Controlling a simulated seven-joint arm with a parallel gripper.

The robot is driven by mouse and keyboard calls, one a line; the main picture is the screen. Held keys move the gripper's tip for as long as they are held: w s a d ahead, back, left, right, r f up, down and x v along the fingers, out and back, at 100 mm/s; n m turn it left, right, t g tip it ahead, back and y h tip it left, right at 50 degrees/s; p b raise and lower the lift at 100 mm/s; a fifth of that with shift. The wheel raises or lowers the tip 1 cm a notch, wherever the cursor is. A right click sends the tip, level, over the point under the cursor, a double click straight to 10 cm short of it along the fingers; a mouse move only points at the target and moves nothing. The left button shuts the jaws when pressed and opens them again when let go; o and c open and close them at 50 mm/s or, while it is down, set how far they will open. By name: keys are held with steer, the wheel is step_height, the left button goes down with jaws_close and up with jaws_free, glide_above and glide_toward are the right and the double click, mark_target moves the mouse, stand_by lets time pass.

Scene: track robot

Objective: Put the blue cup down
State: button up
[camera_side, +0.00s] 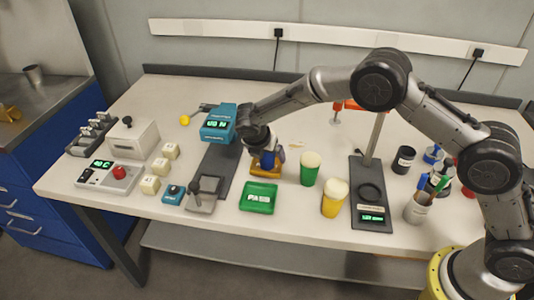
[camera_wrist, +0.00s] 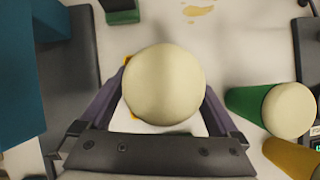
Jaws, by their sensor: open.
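The blue cup (camera_side: 267,161) stands below my gripper (camera_side: 264,151) in the side view, mostly hidden by it. It is on or just over an orange-yellow pad (camera_side: 262,174); I cannot tell whether they touch. In the wrist view a round cream top (camera_wrist: 163,84) fills the space between the two fingers of my gripper (camera_wrist: 165,105) and hides the cup's body. The fingers are spread, one on each side of the cup. White surface and orange corners of the pad (camera_wrist: 237,135) show under it.
A green cup (camera_side: 309,168) and a yellow cup (camera_side: 335,198) with cream tops stand to the right. A green PASS tray (camera_side: 259,197) lies in front. A teal display box (camera_side: 218,123) and dark track (camera_side: 213,172) are close on the left. A dark stand (camera_side: 371,212) is farther right.

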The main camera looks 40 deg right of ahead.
steer(key=v, duration=1.2)
steer(key=shift+r, duration=0.2)
steer(key=shift+d+r, duration=0.1)
steer(key=s+d+r+m+y, duration=0.2)
steer(key=s+d+r+m, duration=0.45)
steer(key=s, duration=0.25)
steer(key=s+d+r+m+y, duration=0.1)
steer(key=s+d+r+m, duration=0.5)
steer(key=s+r, duration=0.15)
steer(key=s+d+f+m+t+y, duration=0.2)
steer(key=s+m, duration=1)
steer(key=s, duration=0.7)
steer(key=shift+d+f, duration=0.55)
steer(key=shift+d, duration=0.1)
steer(key=shift+s, duration=0.1)
